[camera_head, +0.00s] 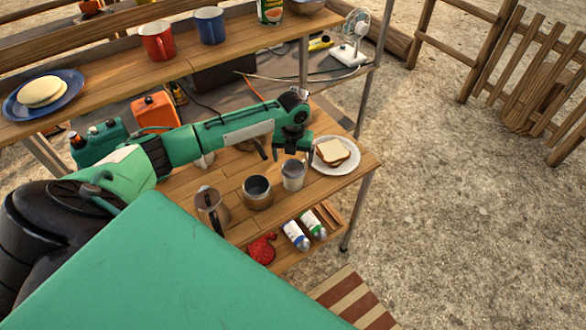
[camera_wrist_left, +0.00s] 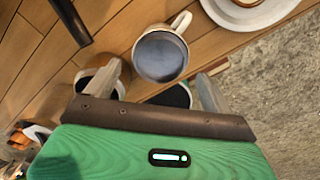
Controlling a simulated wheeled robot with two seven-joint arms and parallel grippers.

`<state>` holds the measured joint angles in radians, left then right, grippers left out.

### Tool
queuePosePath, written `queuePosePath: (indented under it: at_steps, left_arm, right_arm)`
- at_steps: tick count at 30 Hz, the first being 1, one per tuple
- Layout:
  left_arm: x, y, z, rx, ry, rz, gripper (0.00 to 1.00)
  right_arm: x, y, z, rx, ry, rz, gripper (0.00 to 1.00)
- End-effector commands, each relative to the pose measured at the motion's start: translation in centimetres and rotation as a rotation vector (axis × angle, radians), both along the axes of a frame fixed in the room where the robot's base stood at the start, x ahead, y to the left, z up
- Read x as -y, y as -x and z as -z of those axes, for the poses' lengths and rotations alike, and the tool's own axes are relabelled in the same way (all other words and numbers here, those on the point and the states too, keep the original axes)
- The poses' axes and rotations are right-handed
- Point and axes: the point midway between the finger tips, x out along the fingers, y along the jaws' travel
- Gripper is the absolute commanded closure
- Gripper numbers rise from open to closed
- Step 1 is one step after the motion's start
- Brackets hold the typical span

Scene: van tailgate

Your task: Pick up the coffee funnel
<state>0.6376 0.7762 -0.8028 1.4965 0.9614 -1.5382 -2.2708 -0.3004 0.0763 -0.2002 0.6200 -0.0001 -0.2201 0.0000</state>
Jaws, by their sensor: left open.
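My left gripper (camera_head: 296,153) is open and points down above the light metal mug (camera_head: 293,176). In the left wrist view the open fingers (camera_wrist_left: 160,70) are spread with nothing held, and the mug (camera_wrist_left: 160,56) shows beyond them. A dark-mouthed metal pot base (camera_head: 257,193) stands left of the mug, and a metal pot with a dark handle (camera_head: 210,210) stands left of that. I cannot clearly make out a coffee funnel. A small pale object (camera_head: 205,160) is partly hidden by my left arm, and I cannot tell what it is.
A white plate (camera_head: 350,165) with a sandwich (camera_head: 333,151) lies right of the mug. The upper wooden shelf (camera_head: 115,73) holds red and blue mugs. Bottles (camera_head: 296,236) and a red mitt (camera_head: 262,248) lie on a lower shelf. Open gravel lies right.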

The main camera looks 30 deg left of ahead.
Motion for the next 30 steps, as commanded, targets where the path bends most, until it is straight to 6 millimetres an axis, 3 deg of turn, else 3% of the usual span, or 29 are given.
queuePosePath:
  at_steps: [1, 6, 14, 21, 30]
  left_arm:
    - [0.1, 0.1, 0.3, -0.003, 0.001, -0.001, 0.14]
    - [0.0, 0.1, 2.3, 0.0, 0.0, 0.0, 0.14]
    - [0.0, 0.0, 2.7, 0.002, 0.0, 0.0, 0.14]
    - [0.0, 0.0, 2.7, 0.002, -0.001, 0.0, 0.61]
    - [0.0, 0.0, 2.6, 0.002, 0.0, 0.0, 0.62]
  right_arm:
    - [0.0, 0.0, -0.9, 0.0, 0.0, 0.0, 0.64]
    - [0.1, 0.0, -1.3, -0.001, 0.001, 0.0, 0.64]
    - [0.4, 0.0, -1.2, 0.0, 0.004, -0.001, 0.64]
    - [0.6, 0.0, -1.2, 0.0, 0.006, -0.001, 0.64]
    - [0.5, 0.0, -1.2, 0.0, 0.006, -0.001, 0.64]
